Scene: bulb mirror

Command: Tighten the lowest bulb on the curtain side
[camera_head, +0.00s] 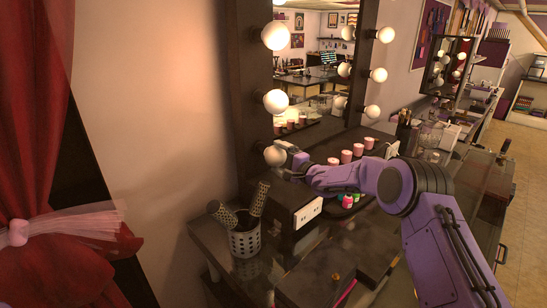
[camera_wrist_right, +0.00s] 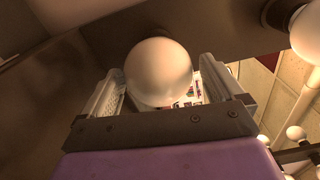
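The lowest bulb on the curtain side (camera_head: 274,155) is a round white globe low on the mirror's left frame post. It looks dimmer than the bulbs above it. My right gripper (camera_head: 287,160) is at this bulb, reaching in from the right. In the right wrist view the bulb (camera_wrist_right: 158,72) sits between the two pale fingers of the gripper (camera_wrist_right: 160,90). The fingers are apart on either side of it, with a narrow gap showing at the right finger. Contact at the left finger is unclear. My left gripper is not in view.
Lit bulbs (camera_head: 275,101) run up the same post. The red curtain (camera_head: 35,120) hangs at far left. Below the gripper stand a dark box (camera_head: 288,207) and a perforated cup (camera_head: 244,238) with brushes. Pink-topped jars (camera_head: 346,156) stand on the counter behind my forearm.

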